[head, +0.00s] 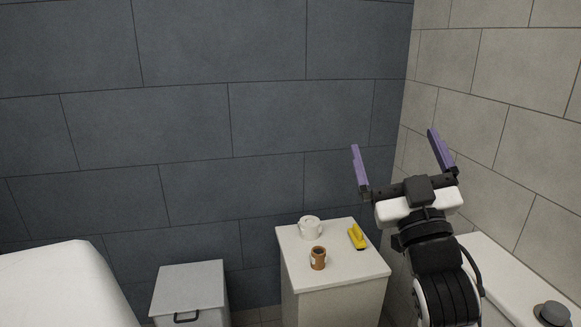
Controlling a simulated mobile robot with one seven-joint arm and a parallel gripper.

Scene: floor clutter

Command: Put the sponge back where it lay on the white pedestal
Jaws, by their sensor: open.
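The white pedestal (337,277) stands against the dark tiled wall, low and right of centre in the head view. A yellow sponge (357,236) with a dark strip along it lies near the right edge of its top. My gripper (394,142) is raised above and to the right of the pedestal, its two purple fingers spread wide. It is open with nothing between the fingers. It is apart from the sponge.
A white cup-like pot (311,229) and a small brown jar (318,259) share the pedestal top. A grey box (188,288) with a dark handle stands left of it. A white rounded surface (60,285) fills the lower left. A white ledge (500,280) with a grey knob (553,313) lies right.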

